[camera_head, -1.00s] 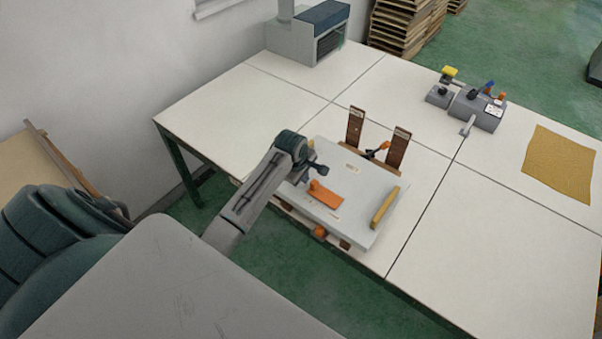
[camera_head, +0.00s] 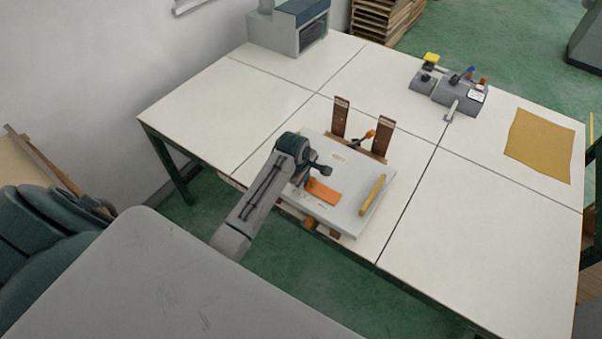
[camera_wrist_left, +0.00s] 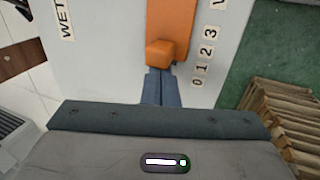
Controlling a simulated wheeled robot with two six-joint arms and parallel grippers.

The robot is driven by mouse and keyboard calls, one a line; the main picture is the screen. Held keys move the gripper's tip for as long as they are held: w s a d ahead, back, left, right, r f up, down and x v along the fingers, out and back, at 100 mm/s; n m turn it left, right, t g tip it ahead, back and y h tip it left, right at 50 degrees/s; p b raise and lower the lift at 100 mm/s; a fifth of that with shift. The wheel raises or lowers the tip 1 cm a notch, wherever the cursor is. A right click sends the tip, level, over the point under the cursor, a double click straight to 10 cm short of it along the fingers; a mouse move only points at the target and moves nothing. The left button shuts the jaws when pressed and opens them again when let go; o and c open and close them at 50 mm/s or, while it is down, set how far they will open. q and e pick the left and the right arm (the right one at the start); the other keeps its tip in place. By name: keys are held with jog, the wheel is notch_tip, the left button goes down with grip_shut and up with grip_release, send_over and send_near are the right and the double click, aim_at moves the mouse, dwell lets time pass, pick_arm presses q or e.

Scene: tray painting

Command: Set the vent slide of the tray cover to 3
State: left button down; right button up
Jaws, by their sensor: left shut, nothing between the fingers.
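The pale grey tray cover (camera_head: 335,212) lies on the table's near side. Its orange vent slide (camera_head: 324,191) is partly behind my left gripper in the head view. In the left wrist view the orange slide (camera_wrist_left: 171,18) has a raised orange knob (camera_wrist_left: 160,53) at its near end. Number labels 0 to 3 (camera_wrist_left: 205,51) run beside it; the knob is roughly level with 1 to 2, the exact setting unclear. My left gripper (camera_wrist_left: 160,88) is shut and empty, its fingertips right at the knob's near face; contact cannot be told. My right gripper is out of view.
A yellow bar (camera_head: 372,195) lies on the cover's right side. Two brown uprights (camera_head: 341,118) stand behind it. A grey device (camera_head: 460,95) with coloured knobs and a mustard cloth (camera_head: 541,146) are farther right. The table right of the cover is clear.

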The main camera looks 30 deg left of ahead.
pick_arm(q)
jog(key=shift+s+d, duration=0.1)
jog(key=shift+d, duration=0.9)
jog(key=shift+a, duration=0.15)
jog(key=shift+a+r, duration=0.1)
jog(key=shift+a, duration=0.55)
notch_tip(320, 180, up, 9)
